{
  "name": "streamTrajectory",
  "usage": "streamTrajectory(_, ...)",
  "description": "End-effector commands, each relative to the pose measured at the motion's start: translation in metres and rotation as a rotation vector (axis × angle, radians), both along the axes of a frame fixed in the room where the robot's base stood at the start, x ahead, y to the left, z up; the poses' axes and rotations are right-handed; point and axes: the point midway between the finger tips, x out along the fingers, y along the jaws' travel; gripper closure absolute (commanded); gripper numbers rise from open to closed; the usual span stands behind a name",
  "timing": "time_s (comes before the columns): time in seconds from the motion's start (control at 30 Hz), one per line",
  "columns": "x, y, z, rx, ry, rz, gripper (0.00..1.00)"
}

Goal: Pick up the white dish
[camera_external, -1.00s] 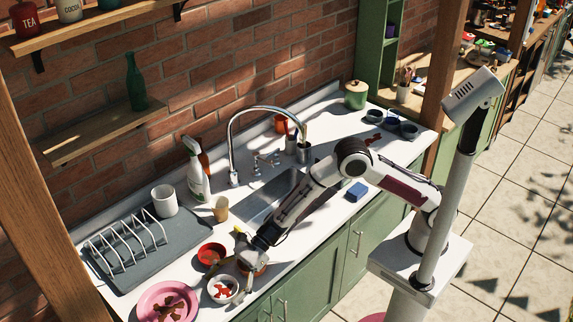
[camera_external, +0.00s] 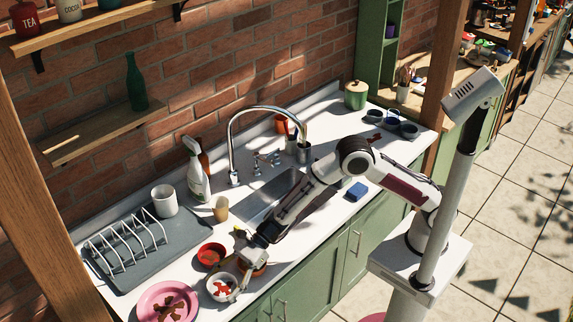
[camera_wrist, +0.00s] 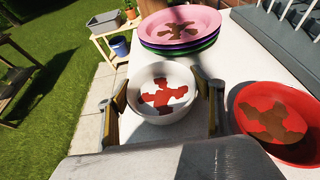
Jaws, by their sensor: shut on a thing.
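The white dish (camera_wrist: 160,108) is a round bowl with a dark red patch inside, in the middle of the wrist view. It also shows at the counter's front in the external view (camera_external: 217,295). My gripper (camera_wrist: 162,90) has one finger at each side of the dish and is shut on it, gripping across its outer walls. In the external view my gripper (camera_external: 238,290) is at the dish's right side. I cannot tell whether the dish is clear of the counter.
A red bowl (camera_wrist: 240,122) with a brown patch stands close on the right in the wrist view. Stacked plates, pink on top (camera_wrist: 150,32), stand just beyond the dish. In the external view, an orange-red bowl stands partly behind my gripper, and a grey dish rack (camera_external: 135,275) is to the left.

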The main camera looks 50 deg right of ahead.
Motion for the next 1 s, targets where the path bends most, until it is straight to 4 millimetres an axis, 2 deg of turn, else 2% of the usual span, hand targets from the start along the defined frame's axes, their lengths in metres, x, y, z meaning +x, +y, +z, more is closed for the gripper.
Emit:
streamTrajectory(0.4, 0.000, 0.000, 0.057, 0.004, -0.003, 0.001, 0.57)
streamTrajectory(0.6, 0.000, 0.000, 0.079, 0.002, -0.001, 0.001, 0.57)
streamTrajectory(0.8, 0.000, 0.000, 0.088, 0.001, 0.001, 0.001, 0.57)
streamTrajectory(1.0, 0.000, 0.000, 0.088, 0.001, 0.001, 0.001, 0.57)
